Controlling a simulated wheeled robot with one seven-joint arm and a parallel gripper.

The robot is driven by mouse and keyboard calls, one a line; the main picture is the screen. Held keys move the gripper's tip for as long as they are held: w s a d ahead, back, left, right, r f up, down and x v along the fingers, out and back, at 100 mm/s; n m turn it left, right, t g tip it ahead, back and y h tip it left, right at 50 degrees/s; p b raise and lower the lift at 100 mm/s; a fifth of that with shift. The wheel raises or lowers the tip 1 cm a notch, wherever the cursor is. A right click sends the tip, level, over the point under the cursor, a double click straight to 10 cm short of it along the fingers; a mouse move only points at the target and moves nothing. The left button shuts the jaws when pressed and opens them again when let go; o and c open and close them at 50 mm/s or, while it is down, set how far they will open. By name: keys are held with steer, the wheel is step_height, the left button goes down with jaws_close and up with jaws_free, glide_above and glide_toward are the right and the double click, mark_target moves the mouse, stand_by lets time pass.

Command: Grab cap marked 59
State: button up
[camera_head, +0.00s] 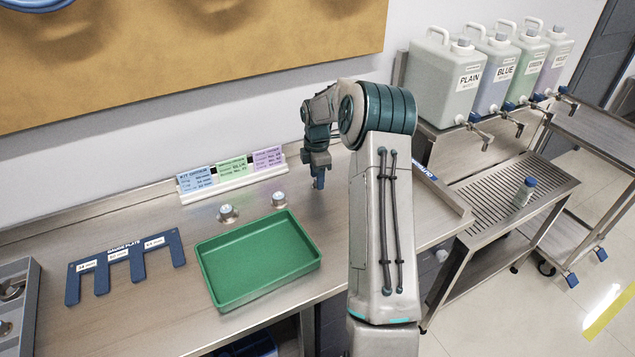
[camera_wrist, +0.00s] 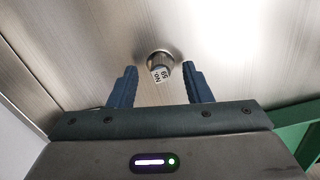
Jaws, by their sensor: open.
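A small round metal cap (camera_wrist: 159,60) with a white label reading "No. 59" stands on the steel bench in the wrist view. It shows between the tips of my gripper (camera_wrist: 159,70), whose two blue fingers are apart and empty. In the head view my gripper (camera_head: 318,184) points down over the bench, behind the tray's right end. Two metal caps with pale tops, a left one (camera_head: 227,213) and a right one (camera_head: 279,200), stand behind the tray, left of my gripper. Their marks are too small to read there, so I cannot tell if either is 59.
A green tray (camera_head: 214,290) lies in front of the caps; its edge shows in the wrist view (camera_wrist: 294,128). A blue gauge plate (camera_head: 122,258) lies to the left. A card holder (camera_head: 235,186) stands by the wall. Several labelled jugs (camera_head: 447,95) stand at right.

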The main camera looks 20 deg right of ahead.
steer(key=shift+f, duration=0.4)
steer(key=shift+c, duration=0.4)
jaws_close()
steer(key=shift+r, duration=0.1)
